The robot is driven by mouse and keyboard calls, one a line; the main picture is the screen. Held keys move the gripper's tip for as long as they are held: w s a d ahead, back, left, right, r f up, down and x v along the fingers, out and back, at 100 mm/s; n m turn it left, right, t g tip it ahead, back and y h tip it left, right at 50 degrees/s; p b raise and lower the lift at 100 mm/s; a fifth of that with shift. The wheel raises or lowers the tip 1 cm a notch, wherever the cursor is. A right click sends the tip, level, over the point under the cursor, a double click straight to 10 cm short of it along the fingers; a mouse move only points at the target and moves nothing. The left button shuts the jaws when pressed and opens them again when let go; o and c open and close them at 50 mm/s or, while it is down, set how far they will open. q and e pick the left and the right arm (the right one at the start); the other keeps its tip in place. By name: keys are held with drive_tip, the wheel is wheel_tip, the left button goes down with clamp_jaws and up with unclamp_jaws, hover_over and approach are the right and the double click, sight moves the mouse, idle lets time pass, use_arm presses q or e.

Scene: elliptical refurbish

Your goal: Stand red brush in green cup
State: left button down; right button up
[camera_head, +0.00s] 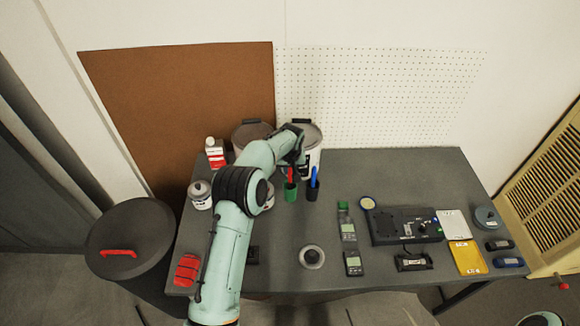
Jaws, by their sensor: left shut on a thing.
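The red brush (290,174) is upright, with its red handle showing just above the green cup (291,195). Its lower end is hidden at the cup, so I cannot tell how deep it is or whether it touches the bottom. My left gripper (293,163) points down over the cup and is shut on the top of the red brush; the wrist partly hides the fingers. The green cup stands upright on the grey table. My right gripper is not in view.
A black cup (312,193) with a blue brush (314,175) stands close on the right. Large lidded buckets (309,135) stand behind. White jars (200,195) are on the left. A black device (405,225), meters and a yellow pad (467,258) lie on the right.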

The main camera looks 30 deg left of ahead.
use_arm(q)
drive_tip(key=c, duration=1)
unclamp_jaws()
drive_tip(key=v, duration=1.3)
drive_tip(key=shift+s+r, duration=0.1)
drive_tip(key=shift+r, duration=0.1)
drive_tip(key=shift+f, duration=0.1)
